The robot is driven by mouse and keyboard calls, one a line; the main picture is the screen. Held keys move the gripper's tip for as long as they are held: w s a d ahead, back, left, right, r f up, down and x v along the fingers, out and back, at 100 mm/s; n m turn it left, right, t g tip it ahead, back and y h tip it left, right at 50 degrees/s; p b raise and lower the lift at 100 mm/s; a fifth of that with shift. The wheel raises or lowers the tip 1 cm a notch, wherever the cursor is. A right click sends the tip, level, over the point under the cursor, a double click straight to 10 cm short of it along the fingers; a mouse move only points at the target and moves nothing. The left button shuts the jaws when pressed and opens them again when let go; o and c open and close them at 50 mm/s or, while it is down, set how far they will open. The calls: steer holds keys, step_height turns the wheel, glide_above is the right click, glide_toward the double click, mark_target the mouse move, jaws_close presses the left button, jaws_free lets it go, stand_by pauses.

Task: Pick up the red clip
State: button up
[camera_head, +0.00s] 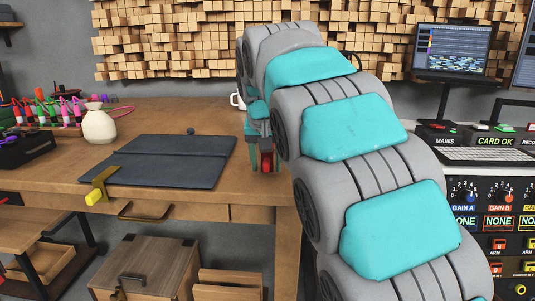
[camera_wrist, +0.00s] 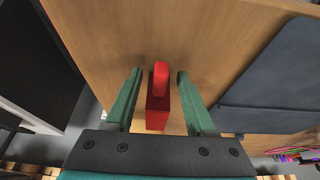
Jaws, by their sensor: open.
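The red clip (camera_wrist: 157,110) is near the middle of the wrist view, above or against the brown wooden tabletop; its contact with the wood is hard to judge. My gripper (camera_wrist: 160,73) is open, with one green finger on each side of the clip and a visible gap on both sides. In the head view a small part of the red clip (camera_head: 267,161) shows at the end of my arm, near the table's right end, mostly covered by my gripper.
The wooden table (camera_head: 195,112) holds a dark folded mat (camera_head: 165,160), a cream vase (camera_head: 99,124), a white mug (camera_head: 237,101) and a rack of coloured clips (camera_head: 45,112). A yellow-ended brass clamp (camera_head: 94,196) sits at the front edge. Electronics consoles (camera_head: 495,190) stand at right.

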steer(key=shift+c, duration=0.2)
jaws_close()
steer(key=shift+r, duration=0.15)
stand_by(0.5)
